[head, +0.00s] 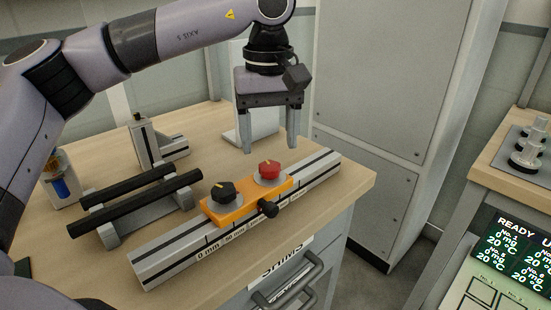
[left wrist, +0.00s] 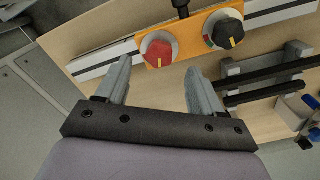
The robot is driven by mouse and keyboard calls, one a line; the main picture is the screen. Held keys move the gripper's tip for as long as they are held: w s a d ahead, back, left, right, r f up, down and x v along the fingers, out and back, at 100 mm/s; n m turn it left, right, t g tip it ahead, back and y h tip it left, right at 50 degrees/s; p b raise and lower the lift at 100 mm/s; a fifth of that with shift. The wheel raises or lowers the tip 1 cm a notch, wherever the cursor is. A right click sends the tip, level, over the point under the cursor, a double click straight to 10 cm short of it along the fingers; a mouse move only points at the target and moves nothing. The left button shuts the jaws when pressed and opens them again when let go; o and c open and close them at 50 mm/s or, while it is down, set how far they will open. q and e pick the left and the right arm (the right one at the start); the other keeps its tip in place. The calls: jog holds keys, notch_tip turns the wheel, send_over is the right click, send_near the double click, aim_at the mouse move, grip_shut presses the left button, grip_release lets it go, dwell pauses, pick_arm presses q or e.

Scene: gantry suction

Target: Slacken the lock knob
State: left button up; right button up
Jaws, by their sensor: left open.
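An orange carriage (head: 243,203) sits on a silver rail (head: 170,262) with a printed mm scale. It bears a red knob (head: 269,171) and a black knob (head: 222,192), each with a yellow pointer line. A small black knob (head: 268,208) sticks out of its front side. No knob is labelled as the lock. My left gripper (head: 270,149) is open and empty, pointing down above and just behind the red knob. In the left wrist view the red knob (left wrist: 158,53) lies just beyond the fingertips, between their lines, with the black knob (left wrist: 224,30) to its right.
Two black bars on grey supports (head: 135,202) lie left of the rail. A metal bracket (head: 150,140) and a holder with a blue item (head: 62,185) stand farther back. A tall grey cabinet (head: 385,75) is behind the bench. A second bench with a display (head: 515,250) is at right.

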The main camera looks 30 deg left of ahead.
aim_at(270, 164)
pick_arm(q)
jog(key=shift+f, duration=2.2)
jog(key=c, duration=1.1)
jog(key=shift+o, duration=0.2)
jog(key=shift+n, duration=1.6)
jog(key=shift+n+p, duration=0.3)
jog(key=shift+n, duration=1.4)
